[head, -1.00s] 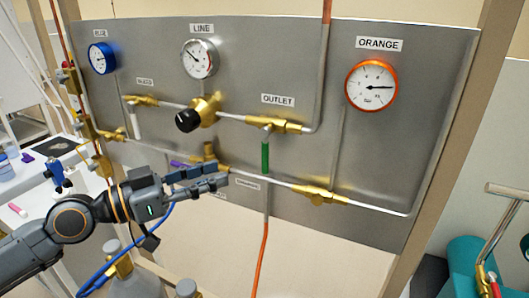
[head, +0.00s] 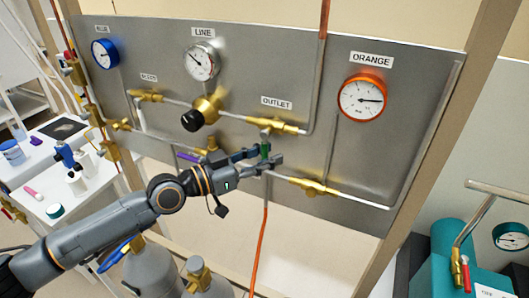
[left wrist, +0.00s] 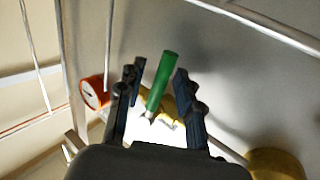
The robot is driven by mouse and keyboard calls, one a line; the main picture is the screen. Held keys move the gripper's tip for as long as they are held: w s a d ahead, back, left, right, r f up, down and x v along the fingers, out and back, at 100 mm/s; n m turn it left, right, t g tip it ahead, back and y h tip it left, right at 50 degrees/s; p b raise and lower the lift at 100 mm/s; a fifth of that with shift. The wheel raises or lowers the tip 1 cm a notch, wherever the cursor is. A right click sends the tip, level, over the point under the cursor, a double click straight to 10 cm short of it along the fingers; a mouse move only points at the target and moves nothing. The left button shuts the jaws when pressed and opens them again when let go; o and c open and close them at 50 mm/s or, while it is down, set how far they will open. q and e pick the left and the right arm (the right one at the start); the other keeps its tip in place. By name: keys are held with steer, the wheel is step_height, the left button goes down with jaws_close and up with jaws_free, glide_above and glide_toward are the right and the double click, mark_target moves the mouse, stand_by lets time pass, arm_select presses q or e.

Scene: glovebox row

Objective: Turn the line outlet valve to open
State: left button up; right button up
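The outlet valve is a brass body (head: 275,125) under the OUTLET label (head: 276,103) on the grey panel. Its green handle (head: 265,149) hangs down from it, across the line of the pipe. My left gripper (head: 264,158) is at the handle, with its fingers reaching on either side of it. In the left wrist view the green handle (left wrist: 162,82) stands between the two open fingers of the left gripper (left wrist: 160,75), with a gap visible on each side. The right gripper is not in view.
The panel (head: 400,120) also bears a black-knobbed regulator (head: 193,120), a LINE gauge (head: 201,62) and an orange gauge (head: 363,98). A lower brass fitting (head: 313,187) sits right of the gripper. Gas cylinders (head: 152,270) stand below my left arm.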

arm_select(q)
jaws_close()
